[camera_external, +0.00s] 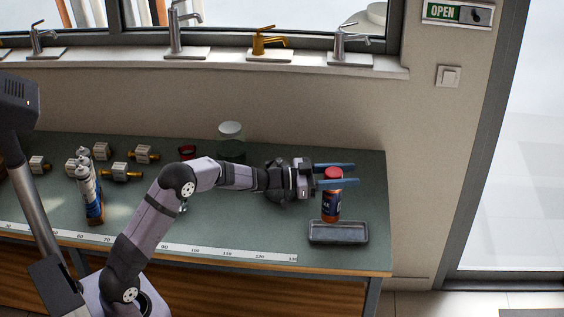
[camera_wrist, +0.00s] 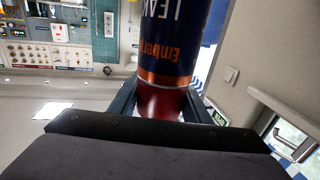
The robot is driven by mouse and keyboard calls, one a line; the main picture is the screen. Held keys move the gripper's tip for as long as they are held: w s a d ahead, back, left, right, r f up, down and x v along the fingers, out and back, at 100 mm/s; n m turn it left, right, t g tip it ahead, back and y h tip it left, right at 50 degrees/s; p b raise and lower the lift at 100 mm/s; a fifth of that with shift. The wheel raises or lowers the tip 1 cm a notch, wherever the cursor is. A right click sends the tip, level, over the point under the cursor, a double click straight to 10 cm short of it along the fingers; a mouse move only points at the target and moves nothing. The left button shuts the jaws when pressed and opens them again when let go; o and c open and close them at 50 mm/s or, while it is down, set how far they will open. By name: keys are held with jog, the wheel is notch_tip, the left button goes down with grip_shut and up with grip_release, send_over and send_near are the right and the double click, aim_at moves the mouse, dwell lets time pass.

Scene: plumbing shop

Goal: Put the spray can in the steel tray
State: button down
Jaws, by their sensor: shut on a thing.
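The spray can (camera_external: 331,204) is dark blue and orange-red with a red cap, upright near the right end of the bench. My gripper (camera_external: 342,174) is shut on it around the cap, reaching in from the left with its blue fingers level. In the wrist view the can (camera_wrist: 172,40) fills the top middle, its red lower part between the fingers. The grey steel tray (camera_external: 338,238) lies on the bench at the front right. The can's base shows just at the tray's back rim; I cannot tell whether it hangs above or touches anything.
Blue-and-white tubes (camera_external: 92,198) stand at the left, with several brass-ended valve fittings (camera_external: 121,172) near them. A glass jar (camera_external: 231,142) and a red item (camera_external: 187,152) are at the back. A ruler strip (camera_external: 230,252) runs along the front edge.

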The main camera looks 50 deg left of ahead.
notch_tip(320, 180, down, 6)
jog(key=p, duration=0.1)
jog(key=shift+f, duration=0.15)
dwell(0.5)
jog(key=shift+f, duration=0.15)
jog(key=c, duration=1)
grip_release()
jog(key=b+v, duration=0.3)
jog(key=v, duration=0.9)
